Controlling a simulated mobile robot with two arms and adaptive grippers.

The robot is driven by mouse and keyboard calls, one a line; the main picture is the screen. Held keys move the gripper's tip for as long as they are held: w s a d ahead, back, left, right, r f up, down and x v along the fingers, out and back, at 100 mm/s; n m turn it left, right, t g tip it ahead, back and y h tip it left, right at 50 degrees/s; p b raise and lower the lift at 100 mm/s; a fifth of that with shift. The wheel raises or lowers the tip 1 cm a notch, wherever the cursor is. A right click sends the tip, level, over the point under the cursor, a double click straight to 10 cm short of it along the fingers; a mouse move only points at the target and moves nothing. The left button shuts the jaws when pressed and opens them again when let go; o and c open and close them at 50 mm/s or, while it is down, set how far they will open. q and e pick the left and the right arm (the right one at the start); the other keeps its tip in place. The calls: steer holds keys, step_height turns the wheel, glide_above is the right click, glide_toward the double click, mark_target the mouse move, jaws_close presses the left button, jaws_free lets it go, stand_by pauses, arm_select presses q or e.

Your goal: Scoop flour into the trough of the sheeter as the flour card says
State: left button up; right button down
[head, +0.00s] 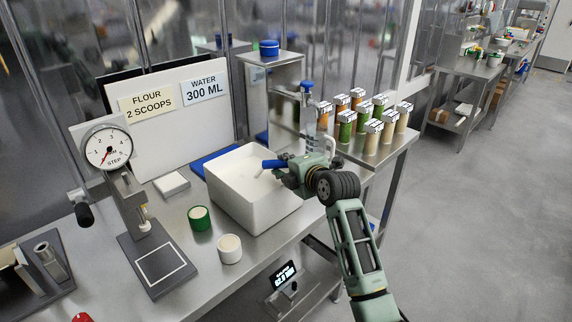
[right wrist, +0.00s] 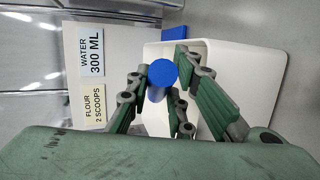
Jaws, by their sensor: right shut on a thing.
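My right gripper (head: 284,168) is shut on the blue handle of a scoop (head: 270,164), over the right part of a deep white bin (head: 275,216). The right wrist view shows the round blue handle end (right wrist: 163,73) between the fingers (right wrist: 155,104); the scoop's bowl is hidden there. The bin's inside looks white; I cannot tell the flour level or whether the scoop holds any. The flour card (head: 147,102) reads "FLOUR 2 SCOOPS". A dark device with metal cylinders (head: 40,262), perhaps the sheeter, is cut off at the lower left. My left gripper is out of view.
A dial gauge on a stand (head: 108,148) is left of the bin. A green tub (head: 199,218) and a cream tub (head: 229,249) stand before the bin. Several filled jars (head: 388,126) are at the right. A water card (head: 204,88) reads "300 ML".

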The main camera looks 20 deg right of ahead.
arm_select(q)
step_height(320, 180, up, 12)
steer(key=p, duration=1.1)
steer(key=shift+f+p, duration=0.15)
steer(key=shift+p, duration=0.2)
arm_select(e)
step_height(320, 180, up, 13)
